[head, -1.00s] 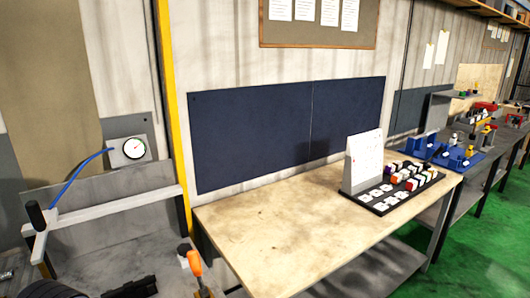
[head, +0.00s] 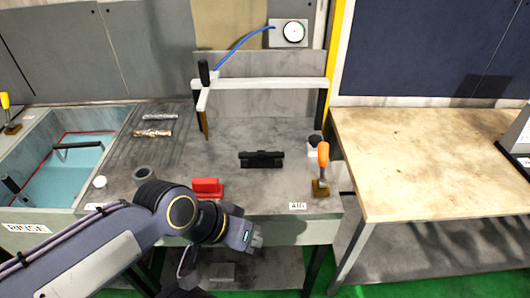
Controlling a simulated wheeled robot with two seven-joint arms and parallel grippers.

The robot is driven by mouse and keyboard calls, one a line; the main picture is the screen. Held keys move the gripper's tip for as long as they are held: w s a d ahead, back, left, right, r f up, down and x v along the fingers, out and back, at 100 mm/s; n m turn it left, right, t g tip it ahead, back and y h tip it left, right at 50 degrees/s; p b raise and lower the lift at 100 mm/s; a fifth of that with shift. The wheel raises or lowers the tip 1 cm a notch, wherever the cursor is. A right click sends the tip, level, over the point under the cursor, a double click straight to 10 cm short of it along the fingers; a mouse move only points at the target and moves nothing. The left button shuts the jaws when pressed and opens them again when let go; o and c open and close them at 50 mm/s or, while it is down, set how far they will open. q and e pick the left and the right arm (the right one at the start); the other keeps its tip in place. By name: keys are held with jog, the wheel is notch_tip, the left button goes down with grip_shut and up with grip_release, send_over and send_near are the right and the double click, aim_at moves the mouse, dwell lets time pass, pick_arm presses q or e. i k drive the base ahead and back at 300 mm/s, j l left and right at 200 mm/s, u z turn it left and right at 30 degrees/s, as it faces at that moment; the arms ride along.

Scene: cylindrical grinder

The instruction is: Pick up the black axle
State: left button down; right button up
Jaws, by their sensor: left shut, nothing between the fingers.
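A black elongated object (head: 262,159), which looks like the black axle, lies crosswise on the grey bench in the head view, right of the bench's middle. Its fine shape is too small to make out. My left gripper (head: 254,239) is at the front edge of the bench, nearer to me and below the black object in the picture. It is shut and empty, clearly apart from the black object. My right gripper is not in view.
A red block (head: 207,188) and a grey cylinder (head: 145,175) stand near my left arm. An orange-handled tool (head: 322,168) stands right of the black object. A sink (head: 75,165) is at left, a wooden table (head: 430,150) at right.

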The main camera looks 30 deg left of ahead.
aim_at(261, 155)
jog(key=u, duration=5.45)
jog(key=z, duration=4.35)
jog(key=i+z, duration=0.2)
jog(key=z, duration=0.15)
jog(key=i+j+z, duration=0.15)
jog(key=z, duration=0.2)
jog(key=i+j+z, duration=0.15)
jog(key=z, duration=0.15)
jog(key=i, duration=0.05)
